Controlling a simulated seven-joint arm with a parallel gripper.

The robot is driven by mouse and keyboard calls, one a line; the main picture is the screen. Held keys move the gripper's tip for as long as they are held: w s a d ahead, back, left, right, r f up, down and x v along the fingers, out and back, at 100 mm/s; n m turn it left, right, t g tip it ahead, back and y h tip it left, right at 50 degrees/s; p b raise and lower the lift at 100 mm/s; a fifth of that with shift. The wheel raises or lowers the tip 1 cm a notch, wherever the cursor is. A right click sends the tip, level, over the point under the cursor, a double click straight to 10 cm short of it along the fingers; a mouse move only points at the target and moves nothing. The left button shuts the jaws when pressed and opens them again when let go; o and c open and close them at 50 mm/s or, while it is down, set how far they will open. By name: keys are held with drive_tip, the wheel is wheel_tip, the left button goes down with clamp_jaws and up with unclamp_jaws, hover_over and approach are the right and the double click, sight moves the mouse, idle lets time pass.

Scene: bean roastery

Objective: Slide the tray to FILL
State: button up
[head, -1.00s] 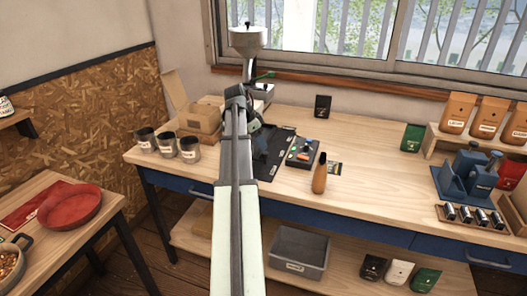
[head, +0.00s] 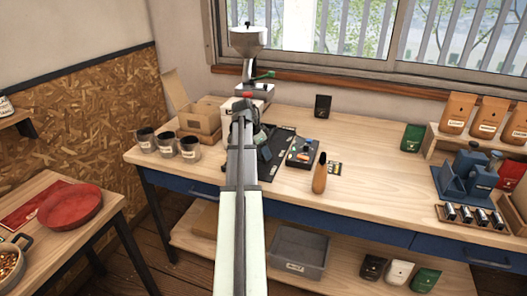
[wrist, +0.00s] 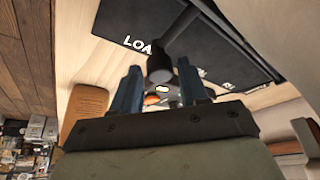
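A black mat (head: 284,143) lies on the bench by the grinder. In the wrist view white letters "LOA" show on the black mat (wrist: 118,22); the rest of its lettering is mostly covered. My gripper (wrist: 160,67) has its two blue fingers apart. A dark grey knob on a bar (wrist: 159,74) shows between the fingers, over the mat; I cannot tell whether it belongs to the tray or whether they touch it. I cannot make out the tray's body or a FILL label. In the head view my arm hides most of my gripper.
A grinder (head: 247,45) with a green lever stands behind my arm. A black control box (head: 303,152) and a brown upright object (head: 320,174) stand right of the mat. Dark cups (head: 167,144) and a cardboard box (head: 198,120) are at left. The bench's right-middle is mostly clear.

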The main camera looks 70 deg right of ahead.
clamp_jaws()
idle(0.3)
drive_tip(key=shift+d, duration=2.25)
drive_tip(key=shift+o, duration=1.4)
unclamp_jaws()
drive_tip(key=shift+a+r, duration=0.1)
drive_tip(key=v, duration=1.3)
drive_tip(key=shift+r, duration=0.35)
